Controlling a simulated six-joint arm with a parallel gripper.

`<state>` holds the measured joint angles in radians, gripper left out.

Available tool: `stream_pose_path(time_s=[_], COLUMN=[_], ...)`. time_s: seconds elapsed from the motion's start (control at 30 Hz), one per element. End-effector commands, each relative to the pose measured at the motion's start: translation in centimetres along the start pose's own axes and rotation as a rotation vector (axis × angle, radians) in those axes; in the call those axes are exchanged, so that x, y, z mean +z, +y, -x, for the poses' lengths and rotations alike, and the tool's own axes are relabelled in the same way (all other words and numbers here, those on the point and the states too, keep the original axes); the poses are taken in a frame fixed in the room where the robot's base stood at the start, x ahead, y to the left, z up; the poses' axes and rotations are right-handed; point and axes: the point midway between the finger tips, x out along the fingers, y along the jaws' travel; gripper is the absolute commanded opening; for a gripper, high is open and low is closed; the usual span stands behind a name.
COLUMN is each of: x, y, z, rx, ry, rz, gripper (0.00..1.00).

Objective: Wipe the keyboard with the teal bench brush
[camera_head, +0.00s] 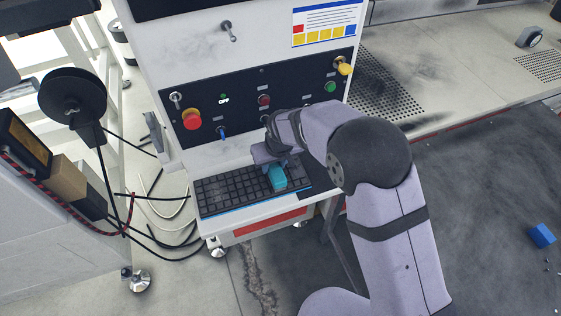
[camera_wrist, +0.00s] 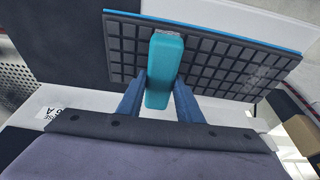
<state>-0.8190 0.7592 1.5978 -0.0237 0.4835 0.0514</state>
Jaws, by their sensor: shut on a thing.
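The dark keyboard (camera_head: 235,189) with a blue front edge lies on the shelf of the white console. It also fills the upper part of the wrist view (camera_wrist: 215,62). A pale, dusty-looking patch shows on its right side in the wrist view. The teal bench brush (camera_head: 277,178) is over the right part of the keyboard in the head view. My gripper (camera_wrist: 160,92) is shut on the teal brush (camera_wrist: 164,70), one blue finger on each side. Grey bristles show at the brush's far end, at the keys; whether they touch is unclear.
The console panel (camera_head: 270,75) rises behind the keyboard, with a red stop button (camera_head: 191,119), a yellow knob (camera_head: 344,68) and small switches. A blue cube (camera_head: 541,235) lies on the floor at right.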

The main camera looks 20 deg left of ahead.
Motion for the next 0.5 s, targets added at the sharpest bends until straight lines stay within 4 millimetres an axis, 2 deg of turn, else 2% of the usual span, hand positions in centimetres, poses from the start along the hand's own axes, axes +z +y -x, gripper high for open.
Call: stream_pose_path(time_s=[0.37,0.5], x=[0.2,0.2], y=[-0.8,-1.8], z=[-0.2,-0.2], rx=[-0.001,-0.002], ry=[-0.005,-0.006], rz=[0.000,0.000], gripper=[0.11,0.11])
